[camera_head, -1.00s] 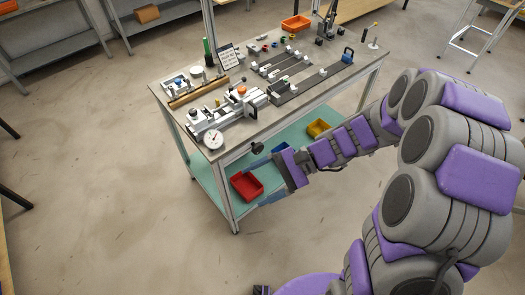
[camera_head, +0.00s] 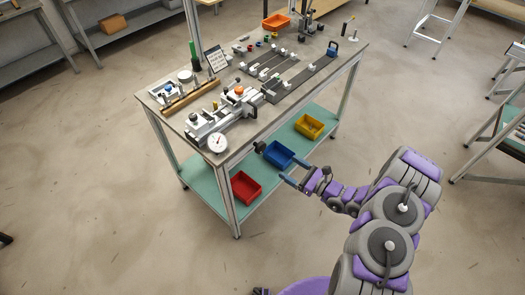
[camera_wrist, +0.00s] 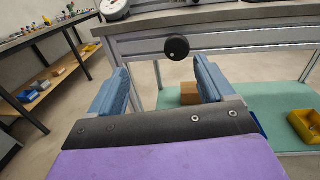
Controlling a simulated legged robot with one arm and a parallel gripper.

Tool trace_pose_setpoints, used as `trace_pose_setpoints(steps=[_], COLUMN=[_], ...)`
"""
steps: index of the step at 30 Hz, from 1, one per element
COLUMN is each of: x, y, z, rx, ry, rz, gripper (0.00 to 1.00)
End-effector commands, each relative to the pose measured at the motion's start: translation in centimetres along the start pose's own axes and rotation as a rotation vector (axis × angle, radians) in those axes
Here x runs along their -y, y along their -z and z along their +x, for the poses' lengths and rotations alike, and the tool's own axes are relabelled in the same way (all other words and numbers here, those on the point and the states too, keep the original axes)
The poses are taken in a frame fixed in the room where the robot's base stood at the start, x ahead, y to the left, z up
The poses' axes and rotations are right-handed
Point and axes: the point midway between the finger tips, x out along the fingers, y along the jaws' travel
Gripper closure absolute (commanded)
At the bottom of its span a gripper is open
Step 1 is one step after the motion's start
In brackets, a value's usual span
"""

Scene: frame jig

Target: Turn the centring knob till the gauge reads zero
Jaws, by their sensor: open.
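The centring knob is a black round knob (camera_head: 260,146) at the front edge of the workbench. In the wrist view the black knob (camera_wrist: 176,47) shows ahead, between the fingers and beyond their tips. The gauge is a white round dial (camera_head: 217,143) at the bench's front left corner. Its lower part shows at the top of the wrist view (camera_wrist: 114,8); I cannot read the value. My gripper (camera_wrist: 160,66) has blue fingers, spread wide and empty. In the head view my gripper (camera_head: 294,173) is in front of the bench, below and right of the knob, apart from it.
A grey and white jig (camera_head: 225,113) stands on the bench behind the gauge. The lower shelf (camera_head: 217,200) holds red (camera_head: 245,187), blue (camera_head: 279,154) and yellow (camera_head: 309,126) bins. A brown block (camera_wrist: 189,93) shows beyond my fingers. The floor in front is clear.

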Motion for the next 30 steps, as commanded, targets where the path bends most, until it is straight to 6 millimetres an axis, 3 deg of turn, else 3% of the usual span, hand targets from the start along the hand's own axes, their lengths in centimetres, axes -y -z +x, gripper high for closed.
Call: trace_pose_setpoints(steps=[3, 7, 10, 30], x=[1.0, 1.6, 1.7, 2.3], y=[2.4, 3.1, 3.2, 3.6], z=[-1.3, -1.7, -1.0, 11.7], rx=[-0.012, -0.014, -0.015, -0.017], ry=[0.061, 0.083, 0.083, 0.078], rz=[0.032, 0.042, 0.043, 0.039], gripper=[0.19, 0.19, 0.19, 0.19])
